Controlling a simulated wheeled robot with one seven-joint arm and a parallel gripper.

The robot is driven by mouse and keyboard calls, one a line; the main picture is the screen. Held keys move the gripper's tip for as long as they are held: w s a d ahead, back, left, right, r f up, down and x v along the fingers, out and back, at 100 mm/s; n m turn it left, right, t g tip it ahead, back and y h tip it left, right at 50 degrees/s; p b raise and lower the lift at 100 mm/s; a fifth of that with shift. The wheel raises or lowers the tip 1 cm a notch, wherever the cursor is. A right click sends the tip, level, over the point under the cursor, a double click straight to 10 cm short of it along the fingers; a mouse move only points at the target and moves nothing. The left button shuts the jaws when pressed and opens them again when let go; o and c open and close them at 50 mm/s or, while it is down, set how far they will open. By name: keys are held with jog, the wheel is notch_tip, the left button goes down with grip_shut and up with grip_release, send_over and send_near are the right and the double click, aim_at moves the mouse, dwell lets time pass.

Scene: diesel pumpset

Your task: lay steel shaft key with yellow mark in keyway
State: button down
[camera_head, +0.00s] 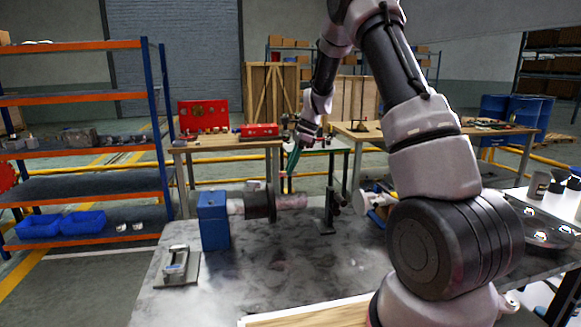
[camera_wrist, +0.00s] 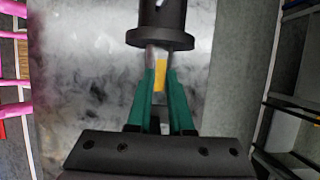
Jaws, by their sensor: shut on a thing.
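My gripper (camera_head: 291,160) has green fingers and hangs above the steel shaft (camera_head: 291,202), tilted a little. In the wrist view the gripper (camera_wrist: 160,75) is shut on the steel shaft key, whose yellow mark (camera_wrist: 161,76) shows between the fingertips. The shaft sticks out to the right from a black hub (camera_head: 259,203) beside a blue housing (camera_head: 213,220). The hub also shows at the top of the wrist view (camera_wrist: 160,38), just beyond the fingertips. The fingers hide much of the shaft there. I cannot make out the keyway or whether the key touches the shaft.
A small device on a grey plate (camera_head: 177,270) lies left on the grey worktop (camera_head: 270,265). A dark stand (camera_head: 329,215) rises near the shaft's right end. A pale wooden tray (camera_head: 305,313) is at the front edge. The worktop's front middle is clear.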

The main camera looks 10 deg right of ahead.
aim_at(293, 175)
jog(key=shift+f, duration=2.85)
jog(key=shift+f, duration=0.8)
jog(key=c, duration=0.7)
grip_release()
jog(key=shift+c, duration=0.2)
jog(key=v, duration=1)
jog(key=shift+r, duration=0.4)
jog(key=shift+d, duration=0.1)
